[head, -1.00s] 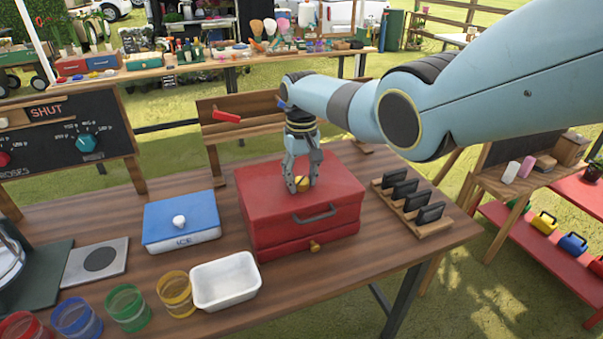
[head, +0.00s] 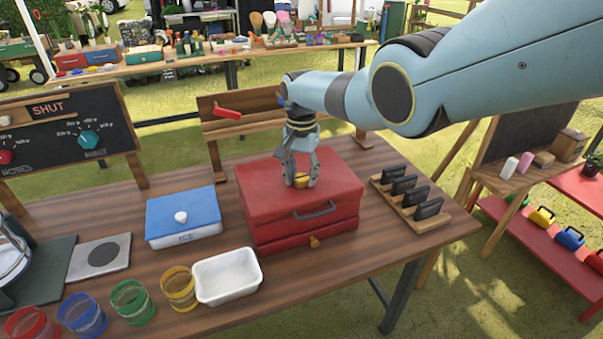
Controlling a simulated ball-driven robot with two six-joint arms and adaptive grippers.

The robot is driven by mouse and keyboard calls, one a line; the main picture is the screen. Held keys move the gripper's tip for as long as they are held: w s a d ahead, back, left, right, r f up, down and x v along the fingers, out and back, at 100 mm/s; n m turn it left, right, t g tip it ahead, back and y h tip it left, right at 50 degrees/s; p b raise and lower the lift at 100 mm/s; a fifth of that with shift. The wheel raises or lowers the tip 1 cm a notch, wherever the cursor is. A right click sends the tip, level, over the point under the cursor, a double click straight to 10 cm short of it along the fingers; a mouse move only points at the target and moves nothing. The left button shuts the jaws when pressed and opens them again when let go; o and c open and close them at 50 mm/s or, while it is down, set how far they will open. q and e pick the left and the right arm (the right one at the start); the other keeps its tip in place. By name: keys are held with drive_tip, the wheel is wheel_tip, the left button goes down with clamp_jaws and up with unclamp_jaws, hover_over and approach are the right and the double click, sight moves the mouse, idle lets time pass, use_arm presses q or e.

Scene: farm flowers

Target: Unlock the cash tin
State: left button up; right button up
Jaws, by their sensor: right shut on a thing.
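The red cash tin (head: 262,203) stands on the wooden table, its lid down, with a grey handle (head: 315,212) on the front. A small brass piece (head: 314,242) sits low on its front face. My right gripper (head: 301,181) points down over the middle of the lid. It is shut on a small brass knob or key (head: 301,179) at the lid's top, which the fingers partly hide. My left gripper is not in view.
A blue ICE box (head: 183,220) and a white tray (head: 228,277) are left of the tin. Several coloured jars (head: 131,303) line the front edge. A wooden rack (head: 425,222) with dark blocks stands to the right. A wooden stand (head: 238,128) is behind.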

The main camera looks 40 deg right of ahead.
sight(301, 177)
idle(0.4)
drive_tip(key=o, duration=1.2)
drive_tip(key=shift+c, duration=0.2)
wheel_tip(301, 177, up, 12)
